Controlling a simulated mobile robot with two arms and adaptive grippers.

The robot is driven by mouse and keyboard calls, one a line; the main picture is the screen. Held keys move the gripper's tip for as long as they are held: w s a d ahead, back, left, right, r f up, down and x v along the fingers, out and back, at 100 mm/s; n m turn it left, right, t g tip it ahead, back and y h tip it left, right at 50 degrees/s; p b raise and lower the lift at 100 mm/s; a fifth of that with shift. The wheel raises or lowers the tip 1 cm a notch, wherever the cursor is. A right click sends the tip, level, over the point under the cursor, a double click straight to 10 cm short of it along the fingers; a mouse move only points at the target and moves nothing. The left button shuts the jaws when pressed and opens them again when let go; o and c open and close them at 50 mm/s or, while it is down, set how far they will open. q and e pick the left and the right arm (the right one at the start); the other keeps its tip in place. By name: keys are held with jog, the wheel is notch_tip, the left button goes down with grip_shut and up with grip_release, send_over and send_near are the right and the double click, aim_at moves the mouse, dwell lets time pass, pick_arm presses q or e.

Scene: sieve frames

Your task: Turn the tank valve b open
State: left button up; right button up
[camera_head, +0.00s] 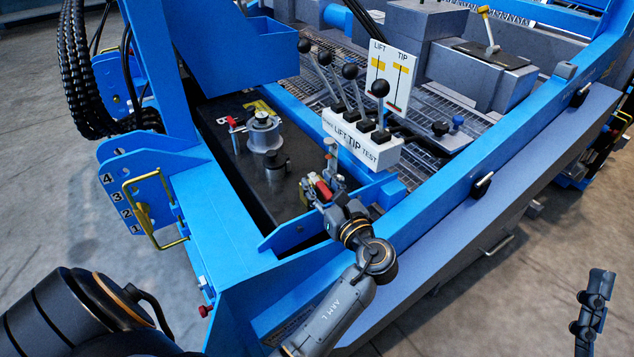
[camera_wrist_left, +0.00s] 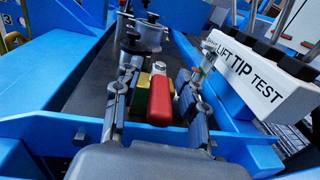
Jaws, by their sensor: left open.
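A small valve with a red lever (camera_head: 324,190) and a brass-yellow body sits at the near end of the black tank top (camera_head: 285,207). In the left wrist view the red lever (camera_wrist_left: 160,101) points toward the camera. No letter b is readable on it. My left gripper (camera_head: 317,181) is open, with one finger on each side of the lever. In the left wrist view (camera_wrist_left: 157,75) gaps show between lever and fingers. A second red-handled valve (camera_head: 233,123) sits farther back on the tank. A dark jointed part at lower right, apparently my right gripper (camera_head: 590,314), shows only partly.
A silver filler cap (camera_head: 263,133) and a dark knob (camera_head: 275,166) stand behind the near valve. A white lever block marked LIFT, TIP, TEST (camera_head: 362,141) stands close on the right. Blue frame rails (camera_head: 450,157) border the tank.

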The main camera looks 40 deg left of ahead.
pick_arm(q)
grip_shut()
dwell(0.3)
